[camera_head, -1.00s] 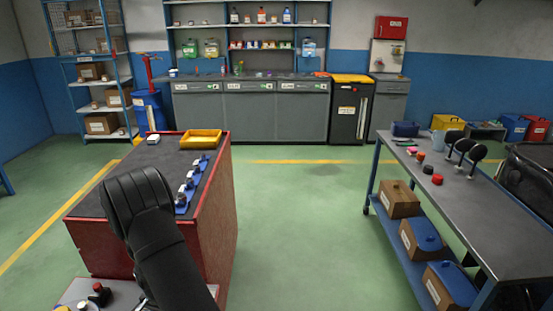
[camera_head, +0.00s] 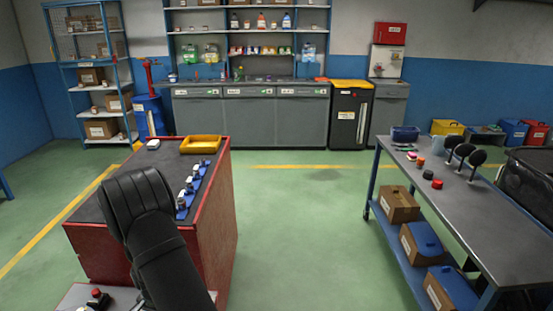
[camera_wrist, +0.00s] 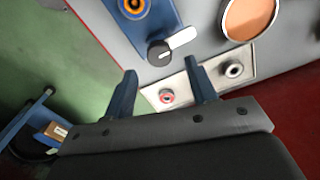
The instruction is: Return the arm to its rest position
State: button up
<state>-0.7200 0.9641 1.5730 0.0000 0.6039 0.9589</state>
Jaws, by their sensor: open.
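My gripper (camera_wrist: 160,66) shows in the wrist view with its two blue fingers apart and nothing between them. Beyond the fingertips is a pale plate (camera_wrist: 205,80) with a red-ringed round part and a grey round part. A black knob (camera_wrist: 159,53) on a blue base lies just past the fingers. The fingers overlap the plate in the picture; I cannot tell whether they touch it. My gripper's fingers cannot be made out in the head view.
A red cabinet (camera_head: 210,240) with a yellow tray (camera_head: 201,145) and blue holders stands at left. A grey worktable (camera_head: 470,215) stands at right. Green floor (camera_head: 310,230) between them is clear. In the wrist view an orange disc (camera_wrist: 248,18) lies beyond the plate.

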notch_tip(320, 180, up, 14)
jog(key=f, duration=0.1)
notch_tip(320, 180, down, 16)
jog(key=shift+f, duration=0.45)
jog(key=n, duration=1.1)
jog(key=shift+n, duration=1.9)
jog(key=shift+m, duration=0.3)
